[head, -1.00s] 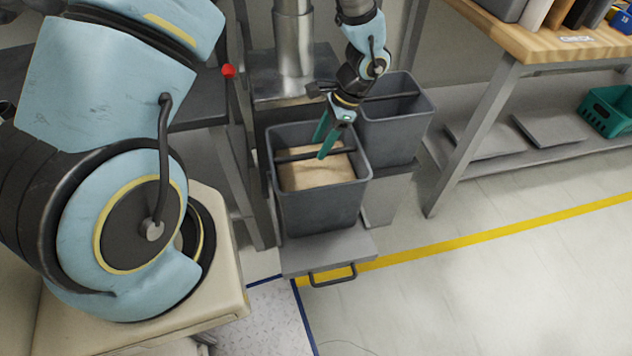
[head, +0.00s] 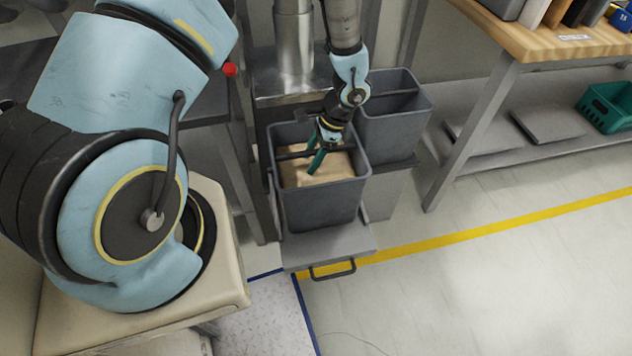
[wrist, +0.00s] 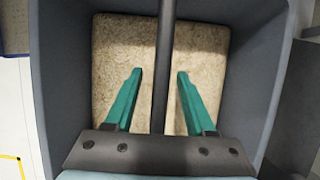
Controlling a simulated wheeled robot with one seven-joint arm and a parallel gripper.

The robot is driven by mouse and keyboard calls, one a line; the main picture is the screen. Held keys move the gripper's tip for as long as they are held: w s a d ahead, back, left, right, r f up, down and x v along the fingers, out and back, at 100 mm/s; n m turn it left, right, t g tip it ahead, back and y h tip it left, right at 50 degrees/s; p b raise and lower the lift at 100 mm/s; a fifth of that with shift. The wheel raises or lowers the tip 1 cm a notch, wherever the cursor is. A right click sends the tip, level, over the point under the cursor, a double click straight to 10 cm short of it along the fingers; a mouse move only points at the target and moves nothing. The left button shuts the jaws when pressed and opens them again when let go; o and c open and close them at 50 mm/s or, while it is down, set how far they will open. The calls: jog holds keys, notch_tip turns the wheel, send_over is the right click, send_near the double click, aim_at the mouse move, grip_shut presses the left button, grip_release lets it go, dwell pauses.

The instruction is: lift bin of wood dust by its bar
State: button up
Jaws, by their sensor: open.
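The grey bin (head: 320,205) stands on a low platform under a metal pipe, with tan wood dust (head: 322,172) inside. A dark bar (head: 292,155) crosses its opening. My gripper (head: 313,161) is at the bin's mouth, pointing down, with its green fingers apart. In the wrist view the bar (wrist: 164,60) runs lengthwise between the two open fingers (wrist: 156,88), with a gap on each side. The dust (wrist: 112,50) shows below, within the bin walls (wrist: 60,80). The near end of the bar is hidden behind my gripper.
A second grey bin (head: 392,130) with its own bar stands close behind to the right. The bin's platform (head: 335,247) has a front handle. A wooden-topped bench (head: 540,38) and a green basket (head: 606,108) are at right. Floor in front is clear.

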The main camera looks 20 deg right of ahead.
jog(key=shift+f, duration=0.25)
dwell(0.4)
grip_shut()
jog(key=shift+r, duration=0.1)
dwell(1.2)
